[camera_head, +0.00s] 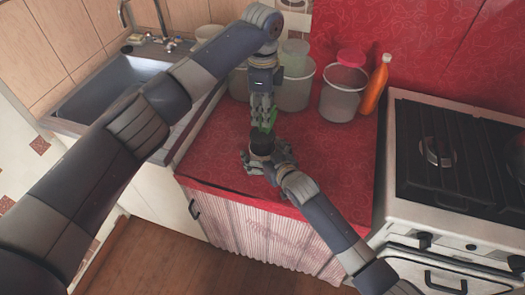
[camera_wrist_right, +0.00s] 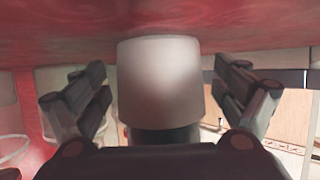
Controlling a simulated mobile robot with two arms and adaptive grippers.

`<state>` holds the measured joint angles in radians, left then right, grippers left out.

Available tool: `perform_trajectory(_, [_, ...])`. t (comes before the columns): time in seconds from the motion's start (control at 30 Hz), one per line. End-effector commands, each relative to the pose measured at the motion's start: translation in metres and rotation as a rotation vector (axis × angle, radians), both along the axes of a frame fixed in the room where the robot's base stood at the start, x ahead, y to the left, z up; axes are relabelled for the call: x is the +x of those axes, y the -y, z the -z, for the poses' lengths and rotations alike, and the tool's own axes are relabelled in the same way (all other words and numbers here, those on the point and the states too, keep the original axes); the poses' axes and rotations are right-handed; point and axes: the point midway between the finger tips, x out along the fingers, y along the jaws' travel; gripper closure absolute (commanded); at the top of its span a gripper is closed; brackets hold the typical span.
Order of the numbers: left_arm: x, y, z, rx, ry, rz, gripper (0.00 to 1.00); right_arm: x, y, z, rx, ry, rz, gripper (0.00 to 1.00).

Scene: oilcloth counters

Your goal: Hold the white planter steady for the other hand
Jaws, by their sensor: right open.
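The white planter (camera_wrist_right: 160,82) stands between the two fingers of my right gripper in the right wrist view, which shows the scene upside down. Its dark top (camera_head: 261,144) shows in the head view; its white side is hidden there. My right gripper (camera_head: 266,160) is open around the planter, with gaps between the fingers and its wall in the wrist view. My left gripper (camera_head: 262,112) points down just above the planter, its fingers close together on a small green plant (camera_head: 270,121). The plant is partly hidden by the fingers.
On the red counter (camera_head: 325,160), a bucket with a red item (camera_head: 341,100), an orange bottle (camera_head: 376,83) and several more pale buckets (camera_head: 295,88) stand behind. A stove (camera_head: 450,160) is at right, a sink (camera_head: 105,92) at left. The counter right of the planter is clear.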

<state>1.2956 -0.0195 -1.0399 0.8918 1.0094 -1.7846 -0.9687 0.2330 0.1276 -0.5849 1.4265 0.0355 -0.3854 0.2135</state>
Motion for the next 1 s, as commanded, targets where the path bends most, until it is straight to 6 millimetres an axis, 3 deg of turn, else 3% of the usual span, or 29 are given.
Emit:
perform_trajectory(0.1, [0.000, 0.000, 0.000, 0.000, 0.000, 0.000, 0.67, 0.000, 0.000, 0.000, 0.000, 0.001, 0.000, 0.09])
perform_trajectory(0.13, [0.000, 0.000, 0.000, 0.000, 0.000, 0.000, 0.67, 0.000, 0.000, 0.000, 0.000, 0.001, 0.000, 0.14])
perform_trajectory(0.33, [0.000, 0.000, 0.000, 0.000, 0.000, 0.000, 0.67, 0.000, 0.000, 0.000, 0.000, 0.001, 0.000, 0.59])
perform_trajectory(0.8, [0.000, 0.000, 0.000, 0.000, 0.000, 0.000, 0.67, 0.000, 0.000, 0.000, -0.001, -0.001, 0.001, 0.61])
perform_trajectory(1.0, [0.009, -0.009, 0.011, 0.000, 0.044, 0.025, 0.29, 0.000, 0.001, 0.001, -0.001, -0.001, 0.001, 0.61])
